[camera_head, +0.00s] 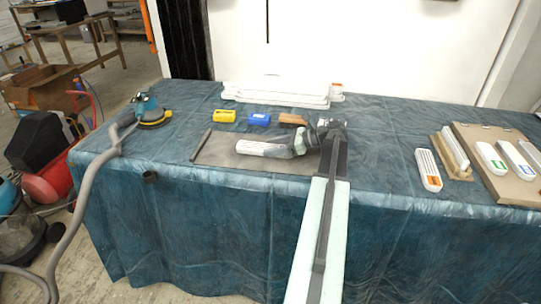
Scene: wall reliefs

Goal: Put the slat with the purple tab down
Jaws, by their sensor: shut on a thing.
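A white ribbed slat (262,149) lies across the dark grey mat area in the middle of the table, seen in the head view. My gripper (288,146) comes from the right and is shut on the slat's right end. No purple tab can be made out on it; that end is hidden by my gripper. Whether the slat touches the mat (217,157) or hangs just above it, I cannot tell.
A slat with an orange tab (428,170) lies right of my arm. A board (507,184) at the far right carries slats with green (491,158) and blue tabs. Yellow (224,116) and blue (259,119) blocks sit behind the mat. A sander (149,111) stands left.

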